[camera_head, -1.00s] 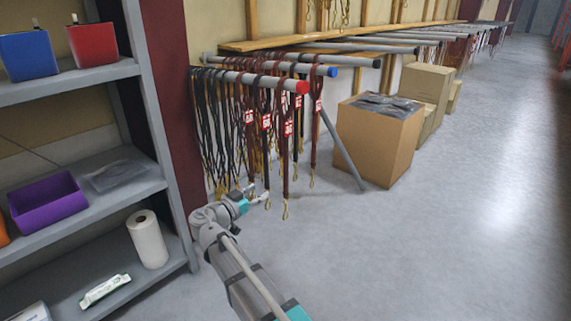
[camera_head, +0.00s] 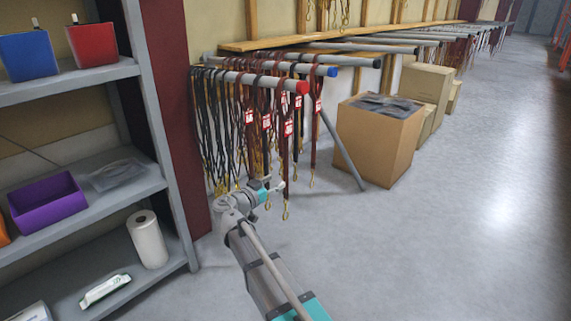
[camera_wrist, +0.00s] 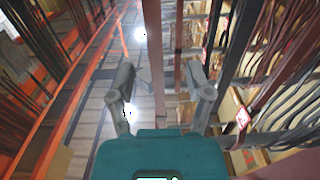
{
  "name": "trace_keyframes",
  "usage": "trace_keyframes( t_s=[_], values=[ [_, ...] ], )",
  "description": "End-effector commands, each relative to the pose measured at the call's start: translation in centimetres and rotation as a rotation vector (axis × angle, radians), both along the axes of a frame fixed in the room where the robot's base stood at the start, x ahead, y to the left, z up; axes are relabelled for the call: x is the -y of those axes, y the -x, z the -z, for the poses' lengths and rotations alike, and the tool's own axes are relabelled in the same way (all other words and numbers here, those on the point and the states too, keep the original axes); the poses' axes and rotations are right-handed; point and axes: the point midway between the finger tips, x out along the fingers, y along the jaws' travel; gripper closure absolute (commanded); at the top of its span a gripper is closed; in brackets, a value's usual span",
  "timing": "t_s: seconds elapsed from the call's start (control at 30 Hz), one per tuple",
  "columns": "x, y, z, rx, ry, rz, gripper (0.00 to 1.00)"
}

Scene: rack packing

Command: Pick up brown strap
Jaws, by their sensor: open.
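Several brown straps (camera_head: 286,158) with red-and-white tags and gold hooks hang from the red-capped rod (camera_head: 265,82) in the head view, beside darker straps (camera_head: 215,130). My gripper (camera_head: 275,185) is near their lower ends, with its fingers apart. In the wrist view my gripper (camera_wrist: 162,80) is open, and a long brown strap (camera_wrist: 153,50) runs through the space between the fingers. A second, darker strap (camera_wrist: 178,40) is close to the right finger. I cannot tell whether either touches a finger.
A grey shelf (camera_head: 105,170) with a purple bin (camera_head: 47,203) and a paper roll (camera_head: 147,240) stands at left. A blue-capped rod (camera_head: 310,69) is behind the red one. A cardboard box (camera_head: 375,145) stands at right. The floor at right is clear.

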Motion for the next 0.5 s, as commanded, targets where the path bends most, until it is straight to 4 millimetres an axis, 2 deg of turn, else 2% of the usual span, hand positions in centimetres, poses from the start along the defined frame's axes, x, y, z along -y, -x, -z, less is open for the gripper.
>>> trace_keyframes(
  t_s=[0.17, 0.5],
  values=[
    [0.7, -0.7, 0.0, 0.000, 0.000, 0.001, 0.34],
    [3.2, -3.4, 0.0, 0.000, 0.000, 0.002, 0.34]
  ],
)
